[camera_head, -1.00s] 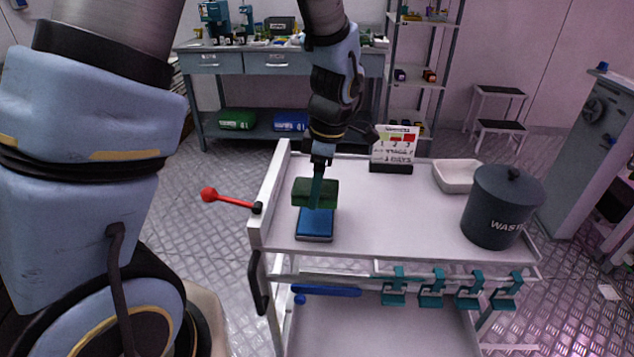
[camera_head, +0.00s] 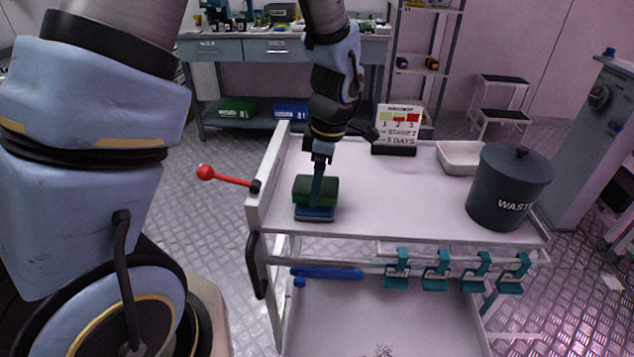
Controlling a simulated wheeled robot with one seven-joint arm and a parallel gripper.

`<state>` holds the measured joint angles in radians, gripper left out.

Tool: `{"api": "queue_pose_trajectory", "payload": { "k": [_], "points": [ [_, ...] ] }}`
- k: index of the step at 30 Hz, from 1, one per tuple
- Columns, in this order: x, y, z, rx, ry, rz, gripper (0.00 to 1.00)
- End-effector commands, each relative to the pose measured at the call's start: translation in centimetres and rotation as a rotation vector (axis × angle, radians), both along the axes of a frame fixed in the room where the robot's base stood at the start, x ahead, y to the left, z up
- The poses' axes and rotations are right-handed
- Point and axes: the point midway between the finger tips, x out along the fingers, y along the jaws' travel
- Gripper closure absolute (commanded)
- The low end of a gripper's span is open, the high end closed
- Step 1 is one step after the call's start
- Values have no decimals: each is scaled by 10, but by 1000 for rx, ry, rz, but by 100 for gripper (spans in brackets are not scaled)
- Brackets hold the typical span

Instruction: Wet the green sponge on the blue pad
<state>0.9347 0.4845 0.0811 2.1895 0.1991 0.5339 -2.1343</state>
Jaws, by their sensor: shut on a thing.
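The green sponge (camera_head: 301,190) is a dark green block at the left end of the white cart top. My gripper (camera_head: 317,187) is shut on it from above. The blue pad (camera_head: 313,214) lies flat on the cart top directly under the sponge. Only the pad's front part shows, as the sponge covers the rest. The sponge looks down at the pad, but I cannot tell for sure whether it touches or presses on it.
On the cart top (camera_head: 400,205) stand a dark waste bin (camera_head: 508,188), a white tray (camera_head: 460,157) and a sign (camera_head: 397,127). A red-knobbed lever (camera_head: 206,172) sticks out left. Teal clips (camera_head: 436,270) hang along the front. The cart's middle is clear.

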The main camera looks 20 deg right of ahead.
Motion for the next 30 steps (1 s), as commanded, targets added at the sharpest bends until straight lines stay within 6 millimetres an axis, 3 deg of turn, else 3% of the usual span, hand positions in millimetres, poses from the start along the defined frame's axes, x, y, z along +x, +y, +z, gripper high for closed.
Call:
{"api": "queue_pose_trajectory", "payload": {
  "k": [30],
  "points": [
    [0, 0, -9, 0, 0, 0, 65]
  ]
}}
